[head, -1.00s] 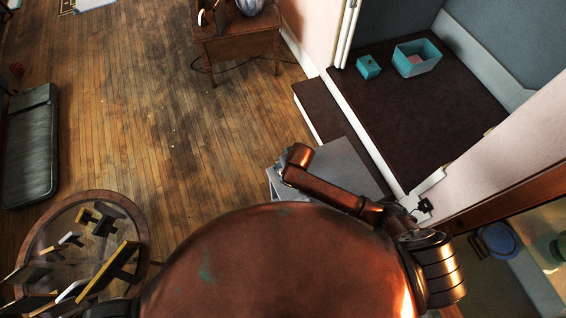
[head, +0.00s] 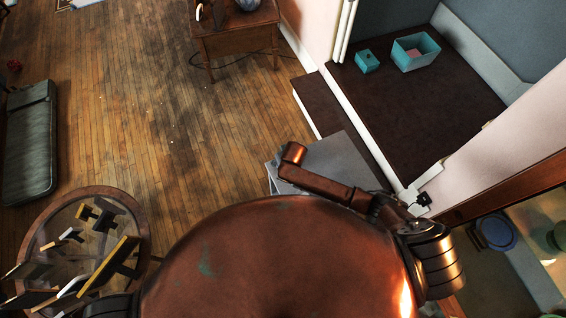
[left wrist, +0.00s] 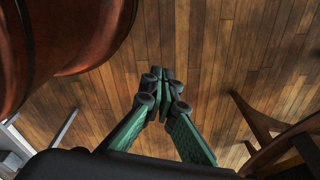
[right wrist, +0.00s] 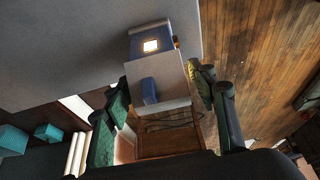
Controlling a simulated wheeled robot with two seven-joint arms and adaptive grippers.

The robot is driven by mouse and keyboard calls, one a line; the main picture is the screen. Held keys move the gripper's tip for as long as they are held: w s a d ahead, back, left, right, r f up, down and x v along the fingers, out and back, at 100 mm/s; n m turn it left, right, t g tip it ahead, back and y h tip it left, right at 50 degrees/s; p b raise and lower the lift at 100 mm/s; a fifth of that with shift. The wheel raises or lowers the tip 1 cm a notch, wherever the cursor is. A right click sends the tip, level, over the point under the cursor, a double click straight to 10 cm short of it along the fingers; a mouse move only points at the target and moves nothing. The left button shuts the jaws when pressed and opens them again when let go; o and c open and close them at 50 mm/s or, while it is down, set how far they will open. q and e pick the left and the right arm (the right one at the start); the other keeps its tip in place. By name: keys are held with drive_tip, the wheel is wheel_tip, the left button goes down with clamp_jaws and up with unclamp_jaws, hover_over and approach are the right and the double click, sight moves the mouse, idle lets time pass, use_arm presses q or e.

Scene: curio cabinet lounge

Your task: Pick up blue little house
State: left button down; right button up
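The blue little house (right wrist: 138,45) shows in the right wrist view, with a lit yellow window, a pale grey roof and a small blue block on the roof. It is at the edge of a grey surface (right wrist: 60,50). My right gripper (right wrist: 162,82) is open, its two green-padded fingers on either side of the roof. I cannot tell whether the fingers touch it. In the head view the house is not seen; my arm covers part of the grey stand (head: 345,160). My left gripper (left wrist: 164,95) is shut and empty above the wooden floor.
A round glass table (head: 28,240) with several small frames stands at the left. A wooden desk (head: 235,42) is at the back. A teal bin (head: 428,62) and small teal box (head: 367,62) sit on the dark raised floor. The wooden floor in the middle is clear.

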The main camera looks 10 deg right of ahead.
drive_tip(key=c, duration=1.1)
drive_tip(key=shift+r, duration=0.2)
drive_tip(key=shift+r, duration=0.3)
wheel_tip(320, 180, up, 2)
drive_tip(key=shift+r, duration=0.1)
drive_tip(key=s+r, duration=0.3)
drive_tip(key=s, duration=0.1)
drive_tip(key=s+a+r, duration=0.1)
drive_tip(key=s+r, duration=0.2)
drive_tip(key=s, duration=0.2)
drive_tip(key=s+r, duration=0.4)
drive_tip(key=s, duration=0.1)
drive_tip(key=shift+a, duration=0.2)
